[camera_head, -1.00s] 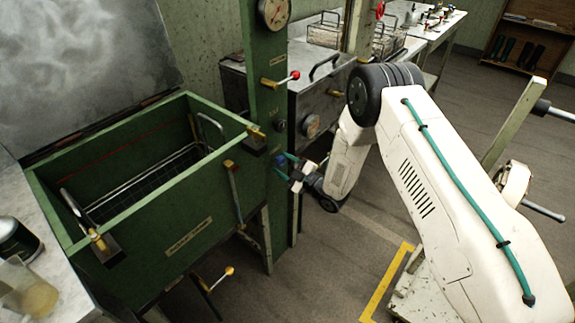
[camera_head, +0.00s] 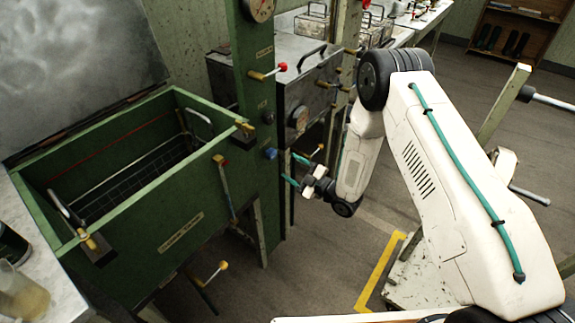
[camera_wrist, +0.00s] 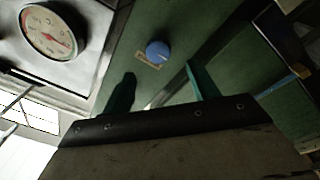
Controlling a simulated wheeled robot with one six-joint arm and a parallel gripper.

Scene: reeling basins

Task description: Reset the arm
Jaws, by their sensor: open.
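My white arm reaches in from the right in the head view. My gripper (camera_head: 291,169) has teal fingers, spread apart and empty, beside the green post (camera_head: 255,90). A blue knob (camera_head: 270,153) on the post sits just left of the fingertips, with a gap between. In the wrist view the blue knob (camera_wrist: 157,52) shows clear, with a small label by it. One teal finger (camera_wrist: 203,82) shows right of it.
A green basin (camera_head: 110,170) with a wire basket inside stands at left. A red-tipped lever (camera_head: 268,74) and yellow-tipped levers stick out nearby. A steel box with a dial (camera_head: 298,119) stands behind the post.

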